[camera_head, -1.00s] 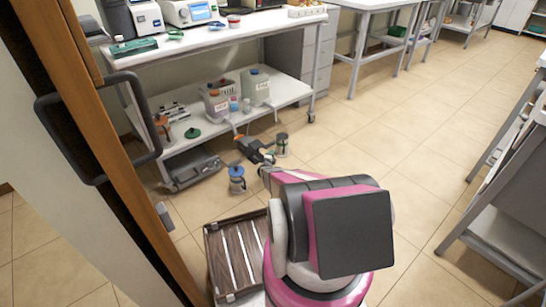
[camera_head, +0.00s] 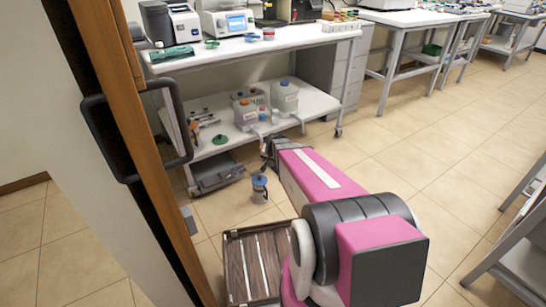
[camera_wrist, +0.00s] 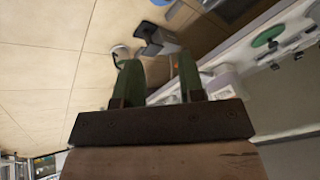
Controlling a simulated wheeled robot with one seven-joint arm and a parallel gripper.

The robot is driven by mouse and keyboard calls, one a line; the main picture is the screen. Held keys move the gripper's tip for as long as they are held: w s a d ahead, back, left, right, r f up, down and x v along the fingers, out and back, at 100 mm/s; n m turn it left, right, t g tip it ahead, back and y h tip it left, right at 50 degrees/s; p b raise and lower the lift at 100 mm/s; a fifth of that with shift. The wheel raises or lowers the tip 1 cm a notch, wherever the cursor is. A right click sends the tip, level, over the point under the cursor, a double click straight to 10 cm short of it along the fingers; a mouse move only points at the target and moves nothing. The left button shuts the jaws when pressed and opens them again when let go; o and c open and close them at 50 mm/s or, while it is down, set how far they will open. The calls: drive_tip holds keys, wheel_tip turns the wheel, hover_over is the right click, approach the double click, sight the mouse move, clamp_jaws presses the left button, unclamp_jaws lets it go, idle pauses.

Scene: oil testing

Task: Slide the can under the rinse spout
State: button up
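A can with a blue lid (camera_head: 259,190) stands upright on the floor in front of the shelf unit, left of my forearm. Two pale jugs (camera_head: 247,117) (camera_head: 286,97) stand on the lower shelf, with spouts at the shelf's front edge. I cannot tell which is the rinse spout. My gripper's green fingers (camera_wrist: 158,65) are apart in the wrist view, with no can clearly between them. Beyond them a grey object (camera_wrist: 157,40) is too unclear to name. In the head view my arm reaches toward the shelf and largely hides the gripper.
The shelf unit's lower shelf (camera_head: 215,142) also holds a green disc and small items. A grey flat device (camera_head: 216,172) sits beneath it. A dark slatted crate (camera_head: 232,268) is at the lower left. A door with a handle is on the left.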

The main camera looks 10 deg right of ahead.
drive_tip(key=s+r+n+g, duration=0.1)
drive_tip(key=s+r, duration=0.2)
drive_tip(key=s, duration=0.4)
drive_tip(key=s+a+r+n+g, duration=0.1)
drive_tip(key=s+r+n+g, duration=0.1)
drive_tip(key=s+r, duration=0.2)
drive_tip(key=s+r+n+g+h, duration=0.1)
drive_tip(key=s+r, duration=0.2)
drive_tip(key=s, duration=0.6)
drive_tip(key=shift+s+a+r+n+g, duration=0.2)
drive_tip(key=shift+s+r+n+g, duration=0.1)
drive_tip(key=shift+r+n+g, duration=0.1)
drive_tip(key=shift+f, duration=0.1)
